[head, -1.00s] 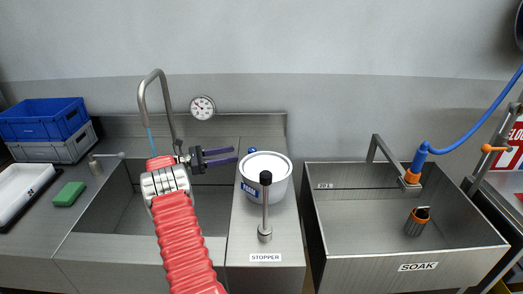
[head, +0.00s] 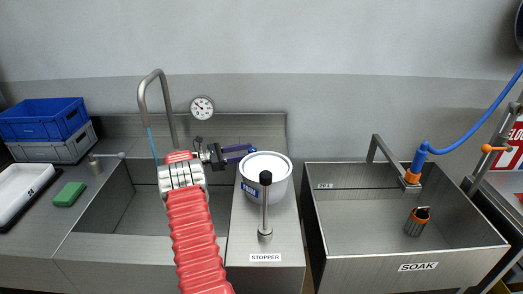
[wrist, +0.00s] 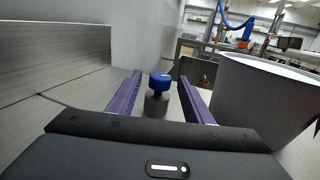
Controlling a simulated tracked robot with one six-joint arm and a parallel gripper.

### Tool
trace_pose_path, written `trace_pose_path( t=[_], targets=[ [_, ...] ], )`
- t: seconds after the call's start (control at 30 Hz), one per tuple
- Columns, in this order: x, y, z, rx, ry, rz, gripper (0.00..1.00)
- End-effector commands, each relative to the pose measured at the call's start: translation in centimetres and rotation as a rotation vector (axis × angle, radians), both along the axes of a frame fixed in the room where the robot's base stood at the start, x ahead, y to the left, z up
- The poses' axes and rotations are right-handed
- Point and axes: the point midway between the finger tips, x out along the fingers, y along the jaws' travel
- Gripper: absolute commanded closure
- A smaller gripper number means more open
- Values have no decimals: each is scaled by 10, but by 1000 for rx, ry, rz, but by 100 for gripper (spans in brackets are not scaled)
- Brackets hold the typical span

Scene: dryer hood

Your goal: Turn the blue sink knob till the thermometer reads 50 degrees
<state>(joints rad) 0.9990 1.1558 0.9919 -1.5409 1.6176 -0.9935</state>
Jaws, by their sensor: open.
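The blue sink knob (wrist: 160,82) stands on a grey metal stem in the wrist view, between and just ahead of my gripper's purple fingers. Part of it also shows in the head view (head: 252,150), behind the white tub. My gripper (head: 246,152) reaches right over the sink's back edge with its fingers apart; the wrist view shows the open fingers (wrist: 158,92) on either side of the knob, with nothing held. The round dial thermometer (head: 202,107) is on the wall behind the sink; its reading is too small to tell. A thin blue stream runs from the curved tap (head: 146,90).
The white tub (head: 268,164) stands close to the right of my gripper, and its wall also shows in the wrist view (wrist: 255,95). The stopper post (head: 265,210) stands in front of it. The soak sink (head: 455,250) lies further right.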

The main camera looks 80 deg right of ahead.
Motion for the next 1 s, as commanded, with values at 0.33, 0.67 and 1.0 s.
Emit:
trace_pose_path(
  t=[0.33,0.67,1.0],
  targets=[
    [-45,-25,0,0,-1,-1,54],
    [-56,-32,0,0,-1,0,54],
    [-56,-32,0,0,-1,0,67]
  ],
)
